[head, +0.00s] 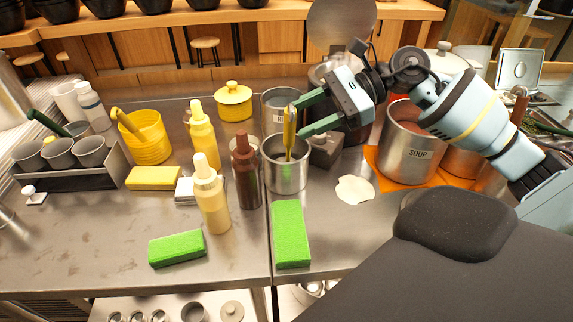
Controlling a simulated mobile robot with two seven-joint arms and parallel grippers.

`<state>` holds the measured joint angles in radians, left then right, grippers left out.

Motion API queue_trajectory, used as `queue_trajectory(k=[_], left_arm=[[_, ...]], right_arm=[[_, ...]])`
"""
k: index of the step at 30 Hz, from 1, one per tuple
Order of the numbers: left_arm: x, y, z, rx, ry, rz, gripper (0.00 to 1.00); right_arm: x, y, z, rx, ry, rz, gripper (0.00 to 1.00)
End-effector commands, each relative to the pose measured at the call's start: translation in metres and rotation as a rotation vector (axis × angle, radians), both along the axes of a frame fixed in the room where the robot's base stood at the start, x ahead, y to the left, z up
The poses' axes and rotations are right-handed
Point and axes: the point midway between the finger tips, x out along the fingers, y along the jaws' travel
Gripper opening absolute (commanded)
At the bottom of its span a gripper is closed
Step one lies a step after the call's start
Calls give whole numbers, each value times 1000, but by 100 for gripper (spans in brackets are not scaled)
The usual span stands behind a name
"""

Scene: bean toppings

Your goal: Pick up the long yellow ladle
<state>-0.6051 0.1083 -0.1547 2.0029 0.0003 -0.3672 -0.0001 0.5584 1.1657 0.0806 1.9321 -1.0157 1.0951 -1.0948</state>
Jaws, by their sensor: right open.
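The long yellow ladle (289,128) stands upright in a metal pot (287,178) near the middle of the counter, its lower end inside the pot. My right gripper (299,118) comes in from the right with its green fingers apart. The fingertips are right by the upper part of the ladle handle; I cannot tell whether they touch it. My left gripper is not in view.
A brown bottle (246,172) and a cream bottle (211,200) stand left of the pot. A green sponge (291,234) lies in front of it. A soup pot (408,150) on an orange mat stands to the right. Another metal container (279,108) is behind.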

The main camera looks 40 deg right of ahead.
Motion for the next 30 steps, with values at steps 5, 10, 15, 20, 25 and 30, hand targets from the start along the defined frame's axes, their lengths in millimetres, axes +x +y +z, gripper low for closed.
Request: queue_trajectory(k=[5, 10, 15, 20, 25, 30], left_arm=[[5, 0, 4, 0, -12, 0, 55], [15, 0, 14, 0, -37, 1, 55], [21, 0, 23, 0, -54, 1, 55], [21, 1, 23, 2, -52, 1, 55], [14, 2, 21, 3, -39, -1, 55], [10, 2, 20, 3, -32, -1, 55]], right_arm=[[3, 4, 0, 1, -2, 0, 50], [11, 17, -2, 3, -5, 2, 50], [21, 33, -9, 2, -5, 1, 50], [25, 41, -15, 1, -1, 1, 50], [26, 42, -17, 0, 1, 0, 50], [25, 42, -18, 0, 1, 0, 38]])
